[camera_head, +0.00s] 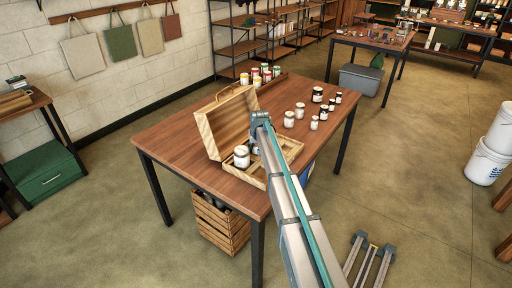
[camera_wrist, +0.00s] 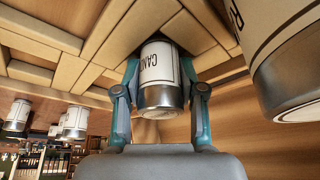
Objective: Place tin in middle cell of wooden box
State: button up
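The wooden box (camera_head: 288,150) stands open on the table, its lid raised at the left. One white-labelled tin (camera_head: 242,157) stands at the box's left end, and a tin shows large at the right edge of the wrist view (camera_wrist: 305,65). My gripper (camera_wrist: 160,72) has its two fingers against the sides of another white-labelled tin with a silver lid (camera_wrist: 162,95). This held tin is among the box's wooden dividers (camera_wrist: 98,40). The wrist view is upside down. I cannot tell whether its base touches the cell floor. In the head view my arm mostly hides it.
Several white jars (camera_head: 289,119) and dark jars (camera_head: 318,95) stand on the wooden table (camera_head: 190,130) behind the box. Small coloured-lid jars (camera_head: 266,75) stand at the back. A slatted crate (camera_head: 220,222) is under the table. The table's front left is clear.

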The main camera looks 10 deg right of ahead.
jog(key=o, duration=0.4)
jog(key=b+v, duration=0.2)
jog(key=v, duration=1)
jog(key=shift+r, duration=0.2)
